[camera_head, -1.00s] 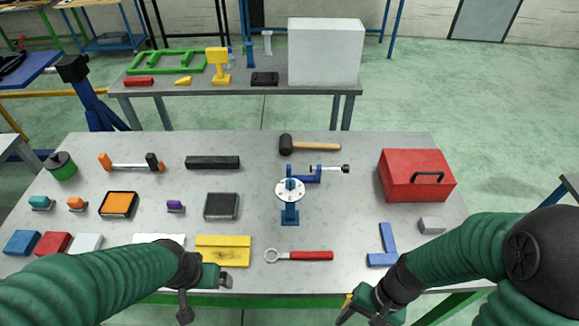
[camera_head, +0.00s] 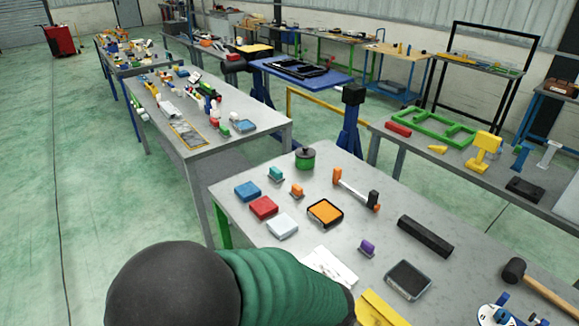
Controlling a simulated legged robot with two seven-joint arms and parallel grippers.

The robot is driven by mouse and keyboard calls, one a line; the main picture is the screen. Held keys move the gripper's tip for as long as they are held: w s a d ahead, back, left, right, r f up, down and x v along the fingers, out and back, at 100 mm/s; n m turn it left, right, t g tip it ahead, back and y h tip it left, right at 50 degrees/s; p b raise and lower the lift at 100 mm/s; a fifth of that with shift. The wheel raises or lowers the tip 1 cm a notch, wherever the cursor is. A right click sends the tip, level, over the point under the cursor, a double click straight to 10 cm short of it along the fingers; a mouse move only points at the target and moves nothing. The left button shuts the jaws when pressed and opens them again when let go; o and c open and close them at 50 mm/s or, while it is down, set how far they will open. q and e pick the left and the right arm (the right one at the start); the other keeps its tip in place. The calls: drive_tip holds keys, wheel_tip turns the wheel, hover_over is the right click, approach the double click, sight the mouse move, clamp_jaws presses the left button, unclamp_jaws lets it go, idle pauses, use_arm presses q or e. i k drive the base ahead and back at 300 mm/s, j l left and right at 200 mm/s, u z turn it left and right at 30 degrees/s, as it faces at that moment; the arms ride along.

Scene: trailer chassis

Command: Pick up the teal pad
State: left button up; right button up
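A small teal piece (camera_head: 275,173) on a dark base stands near the far left part of the grey workbench (camera_head: 330,165), beside a similar orange piece. I cannot tell for sure that it is the teal pad. A flat blue-teal pad (camera_head: 245,125) also lies near the close end of the other bench at left. Blue (camera_head: 247,191), red (camera_head: 263,207) and white (camera_head: 283,226) pads lie in a row on the near workbench. My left arm crosses the bottom of the view, its gripper out of view below. My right gripper is not in view.
A green canister (camera_head: 305,158), an orange-topped box (camera_head: 325,212), a hammer-like tool (camera_head: 356,190), a purple piece (camera_head: 367,248) and a black bar (camera_head: 425,237) share the workbench. The bench at left (camera_head: 205,140) holds many small items. A floor gap separates the benches.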

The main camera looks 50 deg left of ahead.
sight(276, 175)
drive_tip(key=u, duration=1.7)
